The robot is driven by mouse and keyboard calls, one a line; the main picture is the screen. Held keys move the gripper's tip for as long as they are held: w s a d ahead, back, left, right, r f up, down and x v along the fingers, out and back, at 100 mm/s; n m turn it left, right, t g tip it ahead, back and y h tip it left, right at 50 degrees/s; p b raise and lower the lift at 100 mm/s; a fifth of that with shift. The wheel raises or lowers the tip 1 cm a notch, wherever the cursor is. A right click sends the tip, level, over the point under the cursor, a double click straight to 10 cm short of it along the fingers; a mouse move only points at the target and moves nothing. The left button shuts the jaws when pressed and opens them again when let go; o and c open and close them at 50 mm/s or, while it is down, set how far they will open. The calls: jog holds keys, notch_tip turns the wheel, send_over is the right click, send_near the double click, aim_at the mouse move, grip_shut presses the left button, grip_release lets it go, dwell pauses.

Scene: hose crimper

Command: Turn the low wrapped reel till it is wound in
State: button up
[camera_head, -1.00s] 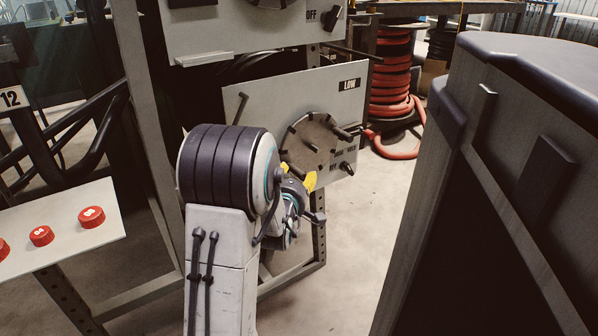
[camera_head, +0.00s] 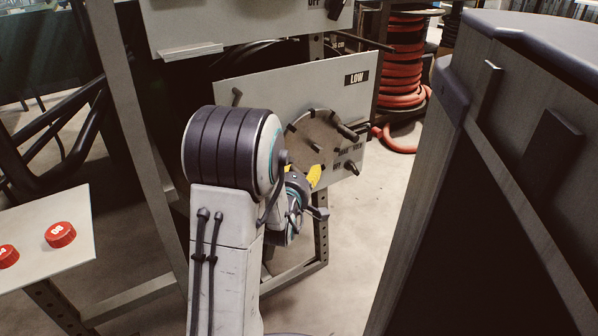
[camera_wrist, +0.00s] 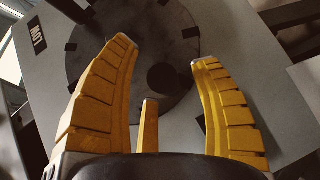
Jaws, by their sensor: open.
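The low reel (camera_head: 316,132) is a round, dark grey disc with short dark pegs around its rim, on a pale panel marked LOW (camera_head: 357,78). A longer dark handle sticks out at its right side (camera_head: 346,131). My gripper (camera_head: 314,175) is in front of the disc's lower part, partly hidden by my arm. In the wrist view, the reel's face (camera_wrist: 130,75) fills the upper middle. My yellow fingers (camera_wrist: 165,52) are spread open, with a dark round knob end (camera_wrist: 167,78) between them in the picture. I cannot tell whether they touch it.
A small dark switch (camera_head: 351,167) sits on the panel below right of the reel. A large dark-topped cabinet (camera_head: 500,130) stands close on the right. A white board with red knobs (camera_head: 60,234) is at the left. Open floor (camera_head: 350,235) lies between panel and cabinet.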

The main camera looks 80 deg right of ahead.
grip_shut()
dwell(0.5)
jog(key=shift+d, duration=0.1)
